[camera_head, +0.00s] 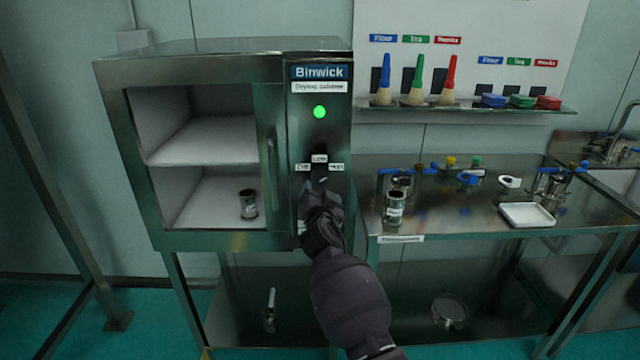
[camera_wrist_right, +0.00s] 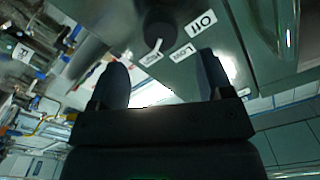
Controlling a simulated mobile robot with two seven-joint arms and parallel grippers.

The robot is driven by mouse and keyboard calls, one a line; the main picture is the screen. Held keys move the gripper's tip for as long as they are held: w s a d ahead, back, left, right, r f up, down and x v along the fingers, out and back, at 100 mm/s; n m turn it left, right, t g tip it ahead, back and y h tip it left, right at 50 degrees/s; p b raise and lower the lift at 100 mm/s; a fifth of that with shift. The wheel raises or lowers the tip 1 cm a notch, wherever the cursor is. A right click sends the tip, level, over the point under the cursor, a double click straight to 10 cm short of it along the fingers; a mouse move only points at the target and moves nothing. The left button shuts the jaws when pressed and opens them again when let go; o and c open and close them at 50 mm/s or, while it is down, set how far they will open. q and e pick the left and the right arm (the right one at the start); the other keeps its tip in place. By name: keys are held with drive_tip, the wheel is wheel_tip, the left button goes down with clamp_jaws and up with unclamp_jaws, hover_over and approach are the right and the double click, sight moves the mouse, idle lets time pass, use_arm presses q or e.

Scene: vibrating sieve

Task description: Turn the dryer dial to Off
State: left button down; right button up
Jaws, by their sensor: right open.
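The dryer (camera_head: 220,60) is a steel cabinet marked Binwick, with a control panel on its right side. Its dark round dial (camera_wrist_right: 160,28) shows in the right wrist view, with labels reading Off (camera_wrist_right: 201,24), Low (camera_wrist_right: 183,53) and High around it. A small pale mark at the dial's edge lies near the High label. My right gripper (camera_head: 320,188) is at the panel just below the labels and hides much of the dial in the head view. Its two fingers (camera_wrist_right: 161,83) are spread with nothing between them, near the dial. My left gripper is not in view.
A green light (camera_head: 319,112) glows on the panel. The dryer's front is open on two shelves, with a metal cup (camera_head: 248,204) on the lower one. Right of it, a steel table (camera_head: 450,215) holds a jar, a white tray (camera_head: 527,215) and other small items.

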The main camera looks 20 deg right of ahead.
sight(320, 182)
drive_tip(key=shift+b+x, duration=0.3)
drive_tip(key=shift+x, duration=2.85)
drive_tip(key=shift+c, duration=0.3)
drive_tip(key=c, duration=0.7)
drive_tip(key=shift+f, duration=0.1)
drive_tip(key=shift+c, duration=0.7)
